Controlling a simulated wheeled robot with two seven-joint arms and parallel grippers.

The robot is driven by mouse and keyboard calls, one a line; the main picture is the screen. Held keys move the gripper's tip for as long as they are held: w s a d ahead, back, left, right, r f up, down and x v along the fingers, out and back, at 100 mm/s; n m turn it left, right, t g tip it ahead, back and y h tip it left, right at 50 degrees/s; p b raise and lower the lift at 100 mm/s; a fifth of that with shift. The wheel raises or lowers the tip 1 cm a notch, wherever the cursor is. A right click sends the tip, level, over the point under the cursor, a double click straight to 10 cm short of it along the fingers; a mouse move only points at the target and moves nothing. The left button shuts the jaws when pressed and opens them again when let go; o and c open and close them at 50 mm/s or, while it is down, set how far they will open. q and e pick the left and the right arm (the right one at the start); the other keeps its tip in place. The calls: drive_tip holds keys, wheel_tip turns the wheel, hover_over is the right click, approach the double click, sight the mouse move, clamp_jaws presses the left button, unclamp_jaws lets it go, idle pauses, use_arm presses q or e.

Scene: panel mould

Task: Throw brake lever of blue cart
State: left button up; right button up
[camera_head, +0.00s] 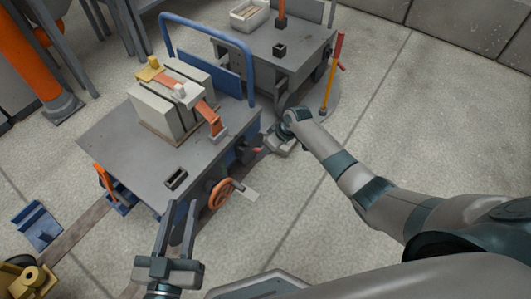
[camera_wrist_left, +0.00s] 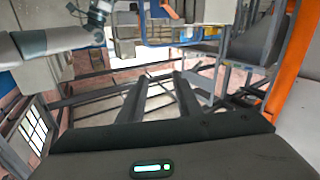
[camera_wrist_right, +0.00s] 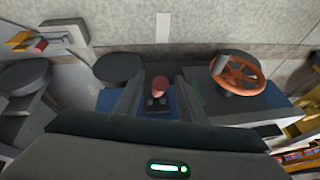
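The blue cart (camera_head: 110,140) has a grey top, a blue push handle (camera_head: 215,25) and an orange handwheel (camera_head: 221,193) on its near side. A lever with a red knob (camera_wrist_right: 160,84) stands on the cart's lower side. In the right wrist view the knob shows between the two fingers of my right gripper (camera_wrist_right: 160,92), which are apart. I cannot tell whether a finger touches it. In the head view my right gripper (camera_head: 258,148) is partly hidden beside the cart. My left gripper (camera_head: 181,204) is open and empty at the cart's near edge.
A grey mould block (camera_head: 165,108) with an orange clamp is on the cart. A second grey cart (camera_head: 285,45) stands behind, with a red and yellow upright rod (camera_head: 332,75) beside it. A blue bracket (camera_head: 38,225) lies at left. Floor at right is clear.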

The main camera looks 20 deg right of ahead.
use_arm(q)
drive_tip(key=shift+d+r, duration=0.1)
drive_tip(key=shift+r, duration=0.25)
use_arm(e)
drive_tip(key=shift+w+a+f, duration=0.1)
drive_tip(key=shift+f, duration=0.1)
clamp_jaws()
use_arm(q)
drive_tip(key=shift+r+t, duration=0.1)
drive_tip(key=shift+t, duration=0.2)
use_arm(e)
drive_tip(key=shift+f, duration=0.1)
